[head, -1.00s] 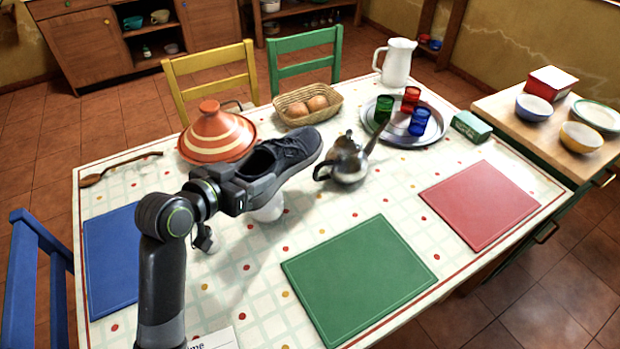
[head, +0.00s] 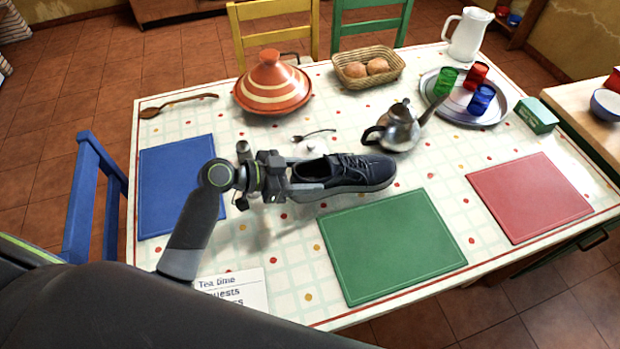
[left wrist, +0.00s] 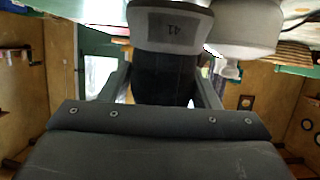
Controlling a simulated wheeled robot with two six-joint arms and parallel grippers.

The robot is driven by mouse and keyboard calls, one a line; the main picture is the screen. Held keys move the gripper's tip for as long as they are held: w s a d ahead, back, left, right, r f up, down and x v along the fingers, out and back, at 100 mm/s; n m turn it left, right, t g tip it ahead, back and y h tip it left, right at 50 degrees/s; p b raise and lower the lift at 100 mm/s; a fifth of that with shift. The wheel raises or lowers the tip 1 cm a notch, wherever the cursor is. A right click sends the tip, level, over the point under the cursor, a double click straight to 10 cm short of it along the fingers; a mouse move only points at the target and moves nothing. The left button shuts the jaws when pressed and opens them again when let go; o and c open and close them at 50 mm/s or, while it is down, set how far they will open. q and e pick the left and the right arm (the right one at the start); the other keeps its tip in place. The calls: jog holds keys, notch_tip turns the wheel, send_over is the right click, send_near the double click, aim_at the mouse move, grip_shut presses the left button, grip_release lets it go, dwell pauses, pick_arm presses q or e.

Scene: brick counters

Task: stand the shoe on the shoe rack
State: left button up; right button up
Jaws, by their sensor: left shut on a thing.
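The shoe (head: 350,172), dark with laces and a pale sole, is held by its heel in my left gripper (head: 293,180). Its toe points right, and it appears raised over the table beside the green mat. My right gripper is out of view. No shoe rack shows in these frames.
The table (head: 250,230) holds a striped tagine (head: 272,88), a metal teapot (head: 398,130), a bread basket (head: 350,80) and a tray with cups (head: 445,105). Blue (head: 170,180), green (head: 390,250) and red (head: 530,198) mats lie flat. A blue chair (head: 90,190) stands left.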

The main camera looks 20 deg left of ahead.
pick_arm(q)
jog(key=shift+f, duration=1.8)
jog(key=o, duration=0.8)
jog(key=shift+o, duration=0.2)
